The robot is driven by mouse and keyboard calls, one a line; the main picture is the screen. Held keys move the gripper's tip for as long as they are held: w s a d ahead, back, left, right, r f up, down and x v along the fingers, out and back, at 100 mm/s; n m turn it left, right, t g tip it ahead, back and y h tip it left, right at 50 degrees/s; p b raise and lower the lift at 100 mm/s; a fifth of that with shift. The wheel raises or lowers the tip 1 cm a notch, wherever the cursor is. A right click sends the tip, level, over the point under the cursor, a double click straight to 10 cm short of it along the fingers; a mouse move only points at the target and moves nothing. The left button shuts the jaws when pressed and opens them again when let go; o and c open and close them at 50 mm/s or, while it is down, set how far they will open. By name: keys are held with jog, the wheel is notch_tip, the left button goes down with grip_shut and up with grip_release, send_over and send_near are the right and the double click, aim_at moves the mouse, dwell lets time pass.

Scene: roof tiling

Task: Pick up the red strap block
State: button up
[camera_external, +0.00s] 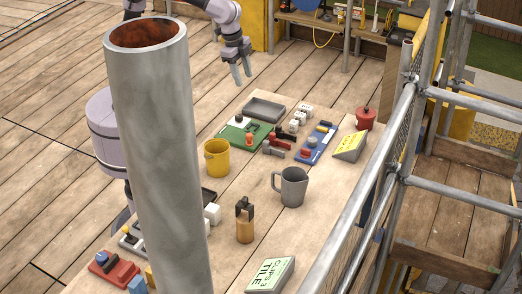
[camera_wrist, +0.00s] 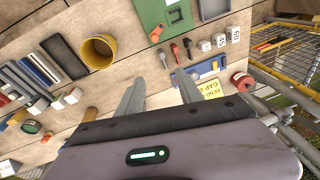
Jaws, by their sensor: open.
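My gripper (camera_external: 240,75) is open and empty, held above the far end of the wooden work table. In the wrist view its two fingers (camera_wrist: 159,76) stand apart with only table between them. A red block (camera_external: 112,272) lies at the table's near left end, with a blue round piece on or against it. A smaller red piece (camera_external: 308,152) sits on a blue tray (camera_external: 313,144) near the far right. I cannot tell for certain which red piece is the strap block. My gripper is well apart from both. The pale pipe hides part of the table's left side.
A large upright pipe (camera_external: 160,160) stands in front. A yellow bucket (camera_external: 217,157), a grey jug (camera_external: 293,187), a wood-handled tool (camera_external: 244,222) and a red canister (camera_external: 366,118) stand on the table. Scaffold rails (camera_external: 365,195) run along the right. Bare wood (camera_external: 255,190) shows mid-table.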

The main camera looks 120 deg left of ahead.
jog(key=w+a+f+n+g+h, duration=0.1)
jog(key=w+a+f+n+g, duration=0.1)
jog(key=w+a+f, duration=0.75)
jog(key=b, duration=0.4)
send_over(273, 133)
jog(key=f, duration=1.3)
jog(key=shift+w+d+f, duration=0.25)
jog(key=shift+f, duration=0.05)
jog(key=f+b, duration=0.1)
jog(key=f, duration=0.2)
jog(key=f+b, duration=0.2)
jog(key=f, duration=0.1)
jog(key=shift+s+a+f, duration=0.15)
jog(key=shift+a, duration=0.05)
jog(key=shift+r, duration=0.2)
jog(key=shift+c, duration=0.4)
grip_shut()
